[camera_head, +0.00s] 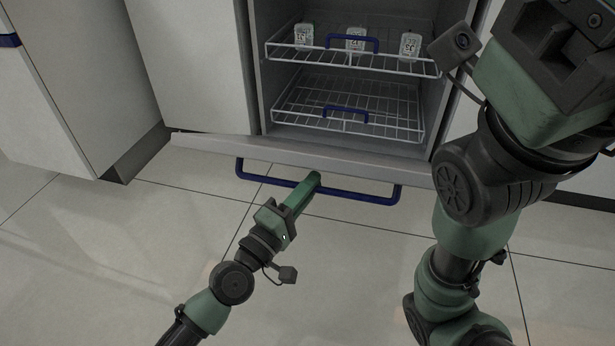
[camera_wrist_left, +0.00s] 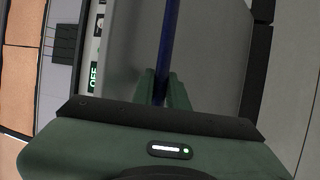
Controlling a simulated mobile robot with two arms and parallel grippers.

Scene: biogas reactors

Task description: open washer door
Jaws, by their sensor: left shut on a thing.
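The washer door (camera_head: 300,152) is hinged at the bottom and tilted down, so the washer's inside shows above it. The door has a long blue bar handle (camera_head: 365,197) on its outer face. My left gripper (camera_head: 314,180) is shut on the handle near its middle. In the left wrist view the blue handle (camera_wrist_left: 168,45) runs between the fingers of my left gripper (camera_wrist_left: 160,88). My right arm fills the right side of the head view, and its gripper fingers cannot be made out there.
Inside the washer are an upper rack (camera_head: 390,66) holding several small labelled containers (camera_head: 355,40) and an empty lower rack (camera_head: 300,108), each with a blue handle. White cabinets (camera_head: 185,60) flank the washer. The tiled floor (camera_head: 110,250) in front is clear.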

